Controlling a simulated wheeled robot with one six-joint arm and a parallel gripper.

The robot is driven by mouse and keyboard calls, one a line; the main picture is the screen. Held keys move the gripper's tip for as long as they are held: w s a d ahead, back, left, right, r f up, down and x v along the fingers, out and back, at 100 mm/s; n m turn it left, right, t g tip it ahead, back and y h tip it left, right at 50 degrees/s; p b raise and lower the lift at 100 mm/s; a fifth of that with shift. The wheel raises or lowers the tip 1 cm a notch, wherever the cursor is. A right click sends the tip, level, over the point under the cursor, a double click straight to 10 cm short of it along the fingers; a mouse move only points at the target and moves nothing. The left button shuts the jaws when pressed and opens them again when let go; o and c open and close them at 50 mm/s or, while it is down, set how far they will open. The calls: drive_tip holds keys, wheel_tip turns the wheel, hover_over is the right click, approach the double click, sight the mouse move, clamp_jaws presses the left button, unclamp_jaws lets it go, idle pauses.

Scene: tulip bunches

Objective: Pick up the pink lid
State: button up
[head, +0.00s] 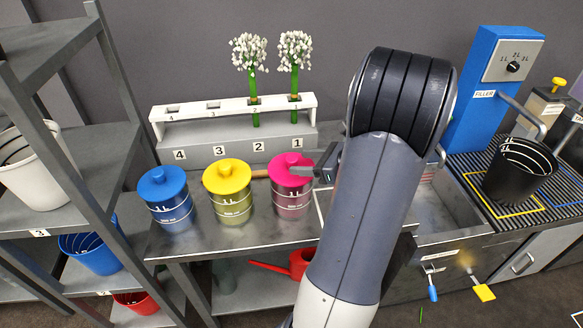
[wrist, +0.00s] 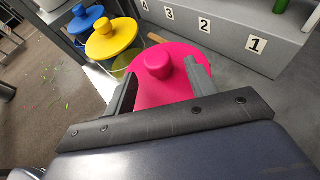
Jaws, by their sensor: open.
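The pink lid (head: 291,170) sits on a clear jar (head: 291,203) with white markings, the rightmost of three jars on the metal table. In the wrist view the pink lid (wrist: 172,84) is a round disc with a raised knob in its middle. My gripper (head: 304,172) is at the lid from the right side. In the wrist view my gripper (wrist: 163,80) is open, with one finger on each side of the knob. The fingertips are close to the knob; I cannot tell whether they touch it. The lower part of the lid is hidden by my gripper.
A yellow-lidded jar (head: 229,190) and a blue-lidded jar (head: 166,198) stand to the left. Behind is a numbered grey stand (head: 220,141) with two white-flowered stems. A shelf (head: 95,140) rises at left. A sink (head: 440,208) and a black bucket (head: 520,170) are at right.

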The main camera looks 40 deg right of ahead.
sight(291, 158)
drive_tip(key=x, duration=0.4)
drive_tip(key=shift+w+a+r, duration=0.15)
drive_tip(key=shift+c, duration=0.2)
drive_tip(key=c, duration=1)
